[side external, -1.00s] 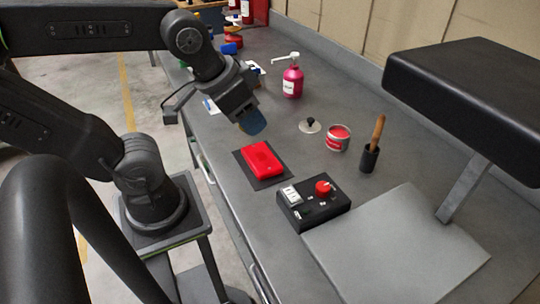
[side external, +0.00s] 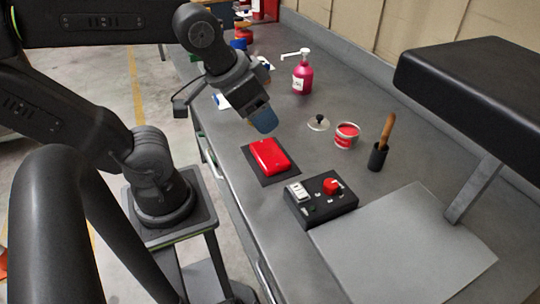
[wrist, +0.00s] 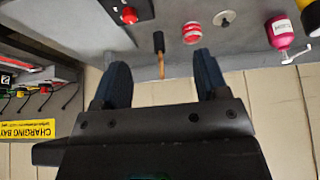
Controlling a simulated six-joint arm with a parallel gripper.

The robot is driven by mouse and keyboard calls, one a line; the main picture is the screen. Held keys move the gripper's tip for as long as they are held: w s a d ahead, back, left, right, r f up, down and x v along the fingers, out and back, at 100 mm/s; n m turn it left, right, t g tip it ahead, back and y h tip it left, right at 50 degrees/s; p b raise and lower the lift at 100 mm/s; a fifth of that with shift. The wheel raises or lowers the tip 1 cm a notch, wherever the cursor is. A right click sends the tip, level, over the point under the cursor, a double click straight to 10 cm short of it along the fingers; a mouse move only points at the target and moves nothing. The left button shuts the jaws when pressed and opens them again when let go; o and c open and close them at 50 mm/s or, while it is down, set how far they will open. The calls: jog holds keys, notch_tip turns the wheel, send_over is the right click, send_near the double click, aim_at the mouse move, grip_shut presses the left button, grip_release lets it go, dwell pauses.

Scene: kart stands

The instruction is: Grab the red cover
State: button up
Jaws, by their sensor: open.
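The red cover (side external: 269,156) is a flat, rounded red piece lying on a dark mat (side external: 282,176) on the grey bench, in the side view. My gripper (side external: 264,121) is above and just behind the cover, tilted down, apart from it. In the wrist view my gripper (wrist: 160,84) shows two blue-grey fingers spread wide with nothing between them. The wrist view looks across the bench towards the wall, and the red cover does not show there.
A black control box (side external: 321,198) with a red knob stands close to the mat. Beyond are a red tin (side external: 346,136), a lid with a black knob (side external: 318,122), a wooden-handled brush in a black cup (side external: 378,157) and a pink pump bottle (side external: 302,77). A black padded arm (side external: 470,95) overhangs the right.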

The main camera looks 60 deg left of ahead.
jog(key=o, duration=0.6)
jog(key=m+g+y, duration=0.1)
jog(key=m+g, duration=0.5)
jog(key=m, duration=1.2)
send_over(269, 153)
notch_tip(269, 153, down, 8)
jog(key=f, duration=0.7)
jog(key=shift+w+a+f, duration=0.1)
jog(key=shift+w+f, duration=0.3)
jog(key=shift+s+f, duration=0.15)
jog(key=shift+f, duration=1.2)
jog(key=shift+s+f, duration=0.15)
jog(key=shift+f, duration=1.2)
